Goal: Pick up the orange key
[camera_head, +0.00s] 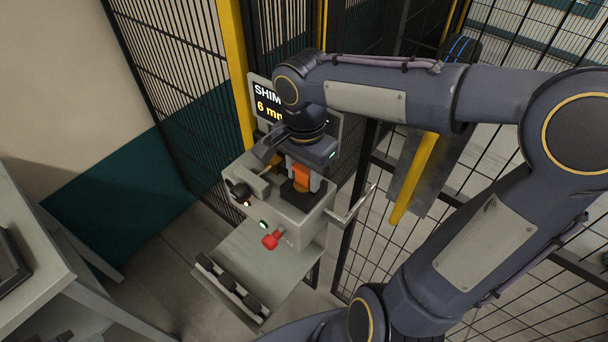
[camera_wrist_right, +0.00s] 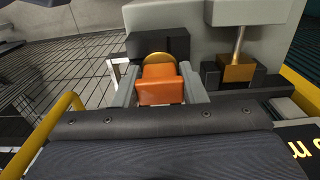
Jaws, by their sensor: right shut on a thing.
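The orange key (camera_head: 301,174) stands upright at a black block (camera_head: 294,193) on top of a grey machine (camera_head: 300,220). My right gripper (camera_head: 304,168) reaches down over it from above and is shut on it. In the right wrist view the orange key (camera_wrist_right: 161,88) sits between the two grey fingers of the right gripper (camera_wrist_right: 160,92), with a rounded gold part behind it. The key's lower end is hidden, and I cannot tell whether it is clear of the black block. My left gripper is not in view.
A display (camera_head: 266,100) stands behind the machine, partly hidden by my right arm. A red knob (camera_head: 271,240) and a black knob (camera_head: 239,190) stick out of the machine. Black mesh fencing (camera_head: 180,50) with yellow posts (camera_head: 235,60) surrounds it. A table (camera_head: 45,270) stands at left.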

